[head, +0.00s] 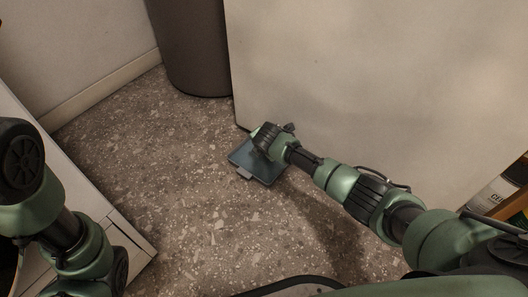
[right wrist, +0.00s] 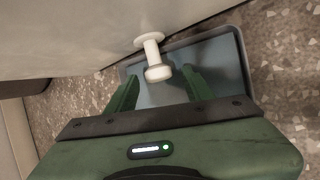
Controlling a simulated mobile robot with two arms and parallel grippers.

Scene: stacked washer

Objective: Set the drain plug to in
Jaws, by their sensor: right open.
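The white drain plug (right wrist: 157,68) sticks out from the lower part of the washer's pale side panel in the right wrist view, a round knob on a short stem. My right gripper (right wrist: 156,84) is open, with its green fingers on either side of the knob and visible gaps between. In the head view my right gripper (head: 270,138) is low at the panel's base and hides the plug. A shallow tray (head: 243,157) lies on the floor under it and shows in the right wrist view (right wrist: 222,55). My left gripper is not in view; only my left arm shows.
The large pale panel (head: 370,70) of the washer rises beside my right arm. A dark grey bin (head: 190,45) stands at the back. A white cabinet (head: 130,238) is at left. Speckled floor (head: 150,140) is free between them. A bottle (head: 492,192) stands at far right.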

